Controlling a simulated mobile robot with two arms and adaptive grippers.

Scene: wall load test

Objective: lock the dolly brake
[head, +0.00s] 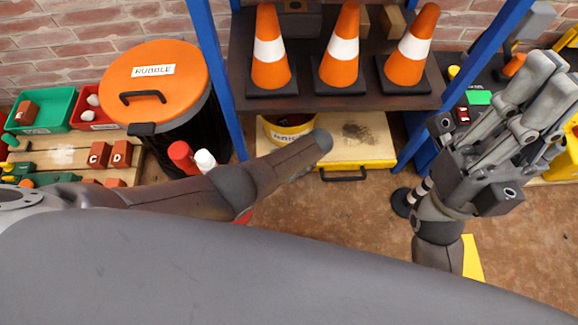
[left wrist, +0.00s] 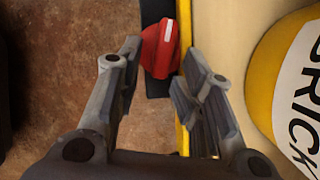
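A red brake lever (left wrist: 160,50) with a pale line on it sits on a dark mount against the dolly's yellow edge (left wrist: 185,20) in the left wrist view. My left gripper (left wrist: 165,60) is open, with one finger on each side of the lever in the picture. Whether either finger touches it I cannot tell. My right gripper (head: 555,75) looks open and empty, raised at the right.
A yellow bucket (left wrist: 262,80) with a "BRICK" label stands close right of my left gripper. A shelf (head: 350,104) with orange cones stands ahead between blue posts. A rubble bin (head: 180,110) is at left, a yellow case (head: 570,145) at far right. Brown floor (head: 350,220) is open.

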